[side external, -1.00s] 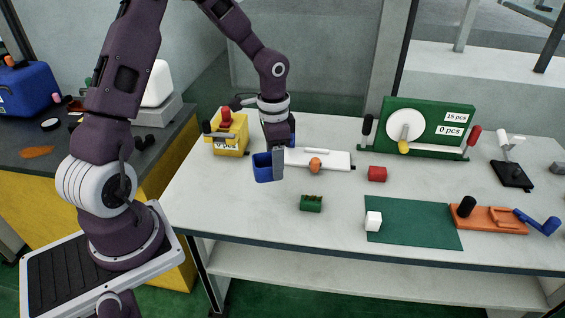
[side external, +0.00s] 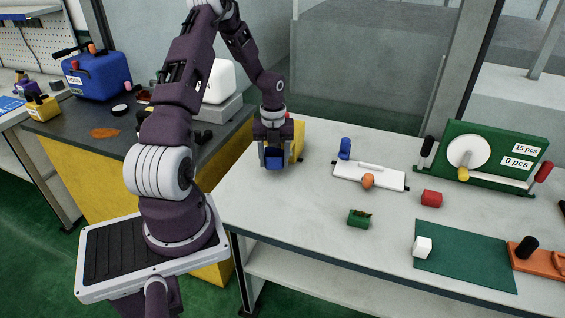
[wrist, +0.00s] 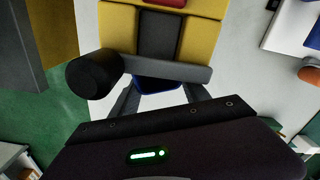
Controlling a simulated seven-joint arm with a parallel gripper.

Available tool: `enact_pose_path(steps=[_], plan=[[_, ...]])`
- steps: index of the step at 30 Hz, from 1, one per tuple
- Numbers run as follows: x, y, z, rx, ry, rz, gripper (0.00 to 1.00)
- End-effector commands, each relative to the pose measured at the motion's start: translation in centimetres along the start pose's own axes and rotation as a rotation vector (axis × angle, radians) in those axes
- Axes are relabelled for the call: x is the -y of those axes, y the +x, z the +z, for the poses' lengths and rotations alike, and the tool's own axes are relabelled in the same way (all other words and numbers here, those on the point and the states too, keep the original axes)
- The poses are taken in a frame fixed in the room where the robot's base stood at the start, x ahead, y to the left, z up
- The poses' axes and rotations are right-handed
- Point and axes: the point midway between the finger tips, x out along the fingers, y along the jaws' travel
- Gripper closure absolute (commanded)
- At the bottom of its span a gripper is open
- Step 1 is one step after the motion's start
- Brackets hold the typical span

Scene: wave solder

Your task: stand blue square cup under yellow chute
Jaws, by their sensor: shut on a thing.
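My gripper (side external: 275,157) is shut on the blue square cup (side external: 275,163), with one finger on each side of it. The cup looks upright; whether its base touches the table cannot be told. The yellow chute unit (side external: 298,141) is mostly hidden behind my gripper in the side view. In the wrist view the chute unit (wrist: 200,40) fills the top, with a dark channel down its middle and a grey bar across its front. A blue strip of the cup (wrist: 158,85) shows just below that bar, in line with the channel; the rest is hidden.
A black knob (wrist: 95,72) sticks out at the bar's left end. Right of my gripper are a white plate (side external: 352,176) with an orange knob, a small blue object (side external: 345,147), a green block (side external: 358,218) and a red block (side external: 431,198). The table's front left is clear.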

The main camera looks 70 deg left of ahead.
Motion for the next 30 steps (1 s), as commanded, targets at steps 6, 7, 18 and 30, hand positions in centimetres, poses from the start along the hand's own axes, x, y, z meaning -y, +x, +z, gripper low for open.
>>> enact_pose_path(steps=[6, 7, 18, 30], plan=[[-0.3, 0.0, 0.2, -0.002, 0.034, -0.001, 0.92], [-0.3, 0.0, 0.2, -0.002, 0.034, -0.001, 0.92], [-0.3, 1.1, 0.2, -0.003, 0.033, 0.0, 0.92], [-0.2, 2.0, 0.2, -0.001, 0.032, -0.001, 0.92]])
